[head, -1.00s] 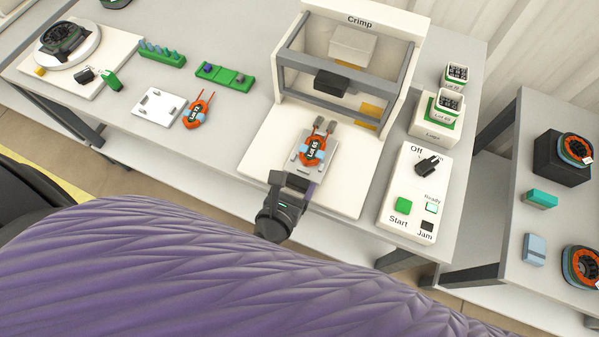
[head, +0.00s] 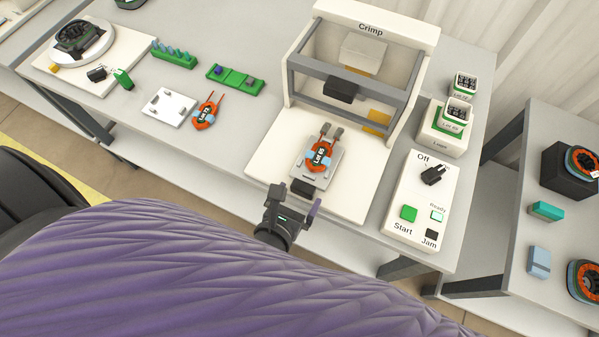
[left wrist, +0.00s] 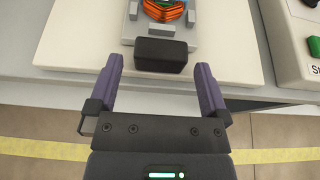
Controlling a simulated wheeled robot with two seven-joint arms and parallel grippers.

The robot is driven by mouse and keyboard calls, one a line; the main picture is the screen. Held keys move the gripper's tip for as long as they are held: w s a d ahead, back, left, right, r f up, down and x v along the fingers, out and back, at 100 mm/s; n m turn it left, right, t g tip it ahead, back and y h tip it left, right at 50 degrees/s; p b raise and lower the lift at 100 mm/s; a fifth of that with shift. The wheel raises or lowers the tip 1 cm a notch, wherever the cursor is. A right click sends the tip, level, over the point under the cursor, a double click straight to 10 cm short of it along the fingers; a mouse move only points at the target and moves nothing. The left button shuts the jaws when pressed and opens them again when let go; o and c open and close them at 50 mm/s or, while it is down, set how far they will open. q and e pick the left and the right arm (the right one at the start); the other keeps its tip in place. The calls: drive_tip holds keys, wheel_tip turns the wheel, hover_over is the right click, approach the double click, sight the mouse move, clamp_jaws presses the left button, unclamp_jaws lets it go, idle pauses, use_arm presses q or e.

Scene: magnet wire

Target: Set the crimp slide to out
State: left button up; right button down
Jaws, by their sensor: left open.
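The crimp slide (head: 328,174) is a grey plate on the white base of the Crimp machine (head: 375,30), at its front, outside the frame. An orange coil labelled Lot 65 (head: 319,155) lies on it, its leads pointing towards the machine. The slide's black handle (left wrist: 161,55) is at its near end; it also shows in the head view (head: 303,190). My left gripper (left wrist: 160,75) is open, with its two purple fingers at either side of the handle's near end. The handle looks free of the fingers. My right gripper is not in view.
A control box (head: 420,205) with an Off knob, Start button, Ready and Jam lamps stands to the right. The Lugs box (head: 440,140) is behind it. A white plate (head: 168,107), another coil (head: 207,112) and green racks (head: 234,79) lie to the left.

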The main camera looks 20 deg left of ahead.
use_arm(q)
drive_tip(key=p+v, duration=0.1)
drive_tip(key=v, duration=0.7)
drive_tip(key=shift+s, duration=0.2)
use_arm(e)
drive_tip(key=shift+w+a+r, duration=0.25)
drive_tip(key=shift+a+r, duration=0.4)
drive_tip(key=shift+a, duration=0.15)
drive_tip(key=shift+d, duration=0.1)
use_arm(q)
drive_tip(key=s+a+f+n+g+y, duration=0.1)
drive_tip(key=s+a+f+n+g, duration=0.2)
drive_tip(key=f+n, duration=0.35)
drive_tip(key=s+a+f+n+g+y, duration=0.1)
drive_tip(key=s+a+f+n+g, duration=0.15)
drive_tip(key=a+f+n, duration=0.35)
drive_tip(key=s+d+f+n+g+h, duration=0.1)
drive_tip(key=s+f+n+g, duration=0.6)
drive_tip(key=n, duration=1.4)
drive_tip(key=s+f, duration=0.2)
drive_tip(key=s, duration=0.3)
drive_tip(key=shift+d+f, duration=0.2)
drive_tip(key=shift+f, duration=0.15)
drive_tip(key=shift+g, duration=0.25)
